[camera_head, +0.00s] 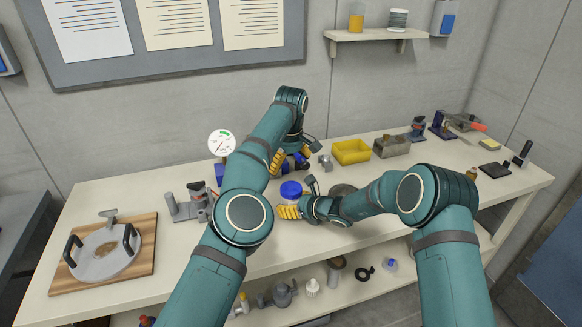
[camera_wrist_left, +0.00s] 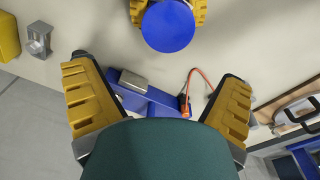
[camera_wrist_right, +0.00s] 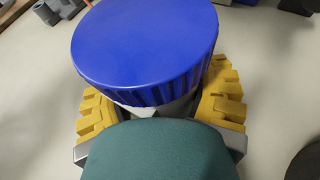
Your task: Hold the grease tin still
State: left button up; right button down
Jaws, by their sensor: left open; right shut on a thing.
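The grease tin has a wide blue lid (camera_head: 291,189) and stands near the middle of the bench. Its lid fills the upper right wrist view (camera_wrist_right: 145,45), hiding most of the pale body. My right gripper (camera_head: 289,211) is shut around the tin below the lid, with a yellow finger on each side. The lid also shows at the top of the left wrist view (camera_wrist_left: 168,26). My left gripper (camera_wrist_left: 160,102) is open and empty, apart from the tin and farther back, over a blue device with a grey block and a red cable (camera_wrist_left: 203,75).
A yellow bin (camera_head: 351,152) and a grey metal box (camera_head: 391,146) stand to the right of my left gripper. A round dial gauge (camera_head: 221,143) stands at the back. A wooden board (camera_head: 140,280) with a handled grey ring lies at the left. The front bench is mostly clear.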

aim_at(291, 188)
pick_arm(q)
jog(key=shift+s+d+f+g, duration=0.1)
jog(key=shift+s+d+g, duration=0.15)
jog(key=shift+s, duration=0.15)
jog(key=shift+s+d+f+g, duration=0.1)
jog(key=shift+s+g, duration=0.15)
jog(key=shift+s, duration=0.1)
jog(key=shift+f, duration=3.8)
jog(key=c, duration=1.3)
jog(key=n, duration=0.9)
jog(key=shift+n, duration=0.4)
